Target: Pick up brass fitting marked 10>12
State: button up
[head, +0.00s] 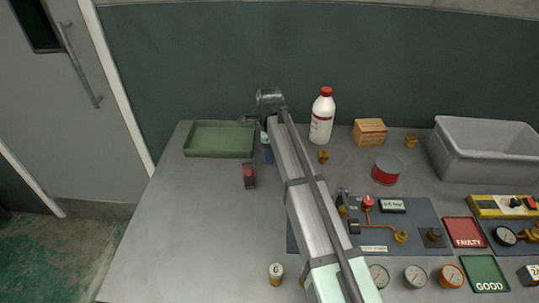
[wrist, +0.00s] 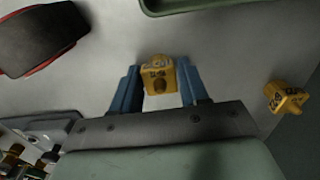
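A brass fitting (wrist: 159,77) lies on the bench, straight ahead of my gripper (wrist: 159,68) in the wrist view. Dark marks show on it, too small to read surely. The blue fingers stand apart on either side of it, with a narrow gap showing; it does not look clamped. In the head view my arm hides this fitting, and only a bit of a blue finger (head: 268,154) shows. A second brass fitting (wrist: 287,98) lies to the right in the wrist view, its marks unclear. The head view shows fittings right of my arm (head: 323,157) and beside the cardboard box (head: 411,141).
A green tray (head: 219,152) and a red-and-black device (head: 248,175) lie left of my arm. A white bottle (head: 322,118), the cardboard box (head: 369,132), a red tin (head: 386,171) and a grey bin (head: 485,165) stand right. The bench's front left is clear.

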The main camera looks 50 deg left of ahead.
jog(key=c, duration=0.7)
jog(key=shift+o, duration=0.2)
